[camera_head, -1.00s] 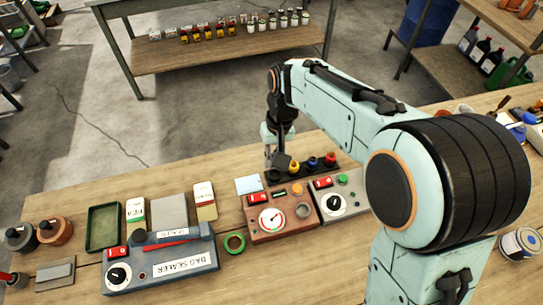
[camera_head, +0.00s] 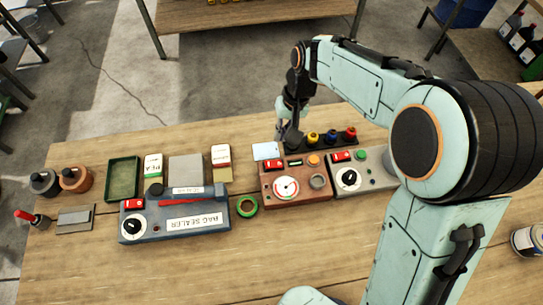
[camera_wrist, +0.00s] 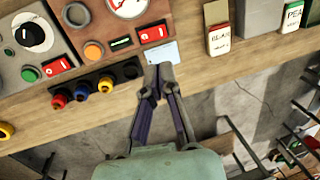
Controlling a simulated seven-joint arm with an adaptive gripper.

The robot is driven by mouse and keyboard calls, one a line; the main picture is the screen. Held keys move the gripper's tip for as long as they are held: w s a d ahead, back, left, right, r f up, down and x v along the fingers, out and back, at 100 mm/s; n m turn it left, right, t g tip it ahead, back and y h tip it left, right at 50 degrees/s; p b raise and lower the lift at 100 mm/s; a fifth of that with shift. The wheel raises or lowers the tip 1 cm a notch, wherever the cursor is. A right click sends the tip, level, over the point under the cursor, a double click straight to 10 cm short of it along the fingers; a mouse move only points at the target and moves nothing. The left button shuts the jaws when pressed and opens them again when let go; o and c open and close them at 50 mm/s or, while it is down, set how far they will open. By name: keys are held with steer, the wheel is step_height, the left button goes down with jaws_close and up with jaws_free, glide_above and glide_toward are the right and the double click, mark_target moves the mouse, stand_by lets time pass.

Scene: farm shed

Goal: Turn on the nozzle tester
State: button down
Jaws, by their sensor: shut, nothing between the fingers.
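A reddish-brown box with a white dial gauge, which looks like the nozzle tester (camera_head: 296,194), stands on the bench. It has a red rocker switch (camera_head: 274,165), an orange button (camera_head: 314,160) and a grey round fitting. In the wrist view the switch (camera_wrist: 152,33) and orange button (camera_wrist: 94,50) show near the upper middle. I cannot tell the switch's position. My gripper (camera_wrist: 158,72) is shut and empty, its fingertips over or beside a pale card (camera_wrist: 164,52), close to the switch but apart from it. In the head view my gripper (camera_head: 289,140) is behind the box.
A black rack (camera_head: 330,143) with coloured knobs stands behind the box. A grey box (camera_head: 359,178) with a dial and green button is at its right. A green tape roll (camera_head: 247,206) and the bag sealer (camera_head: 174,215) are at its left.

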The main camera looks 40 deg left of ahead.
mark_target(276, 164)
steer(key=f, duration=0.3)
steer(key=s+a+f, duration=0.1)
steer(key=f, duration=0.7)
steer(key=shift+s+a, duration=0.25)
steer(key=shift+f, duration=0.1)
steer(key=shift+s+a+f, duration=0.15)
steer(key=shift+f, duration=0.05)
steer(key=shift+w+d+r+h, duration=0.15)
steer(key=shift+w+d+h, duration=0.15)
steer(key=shift+w+d, duration=0.35)
step_height(276, 164, up, 14)
steer(key=w+d, duration=0.2)
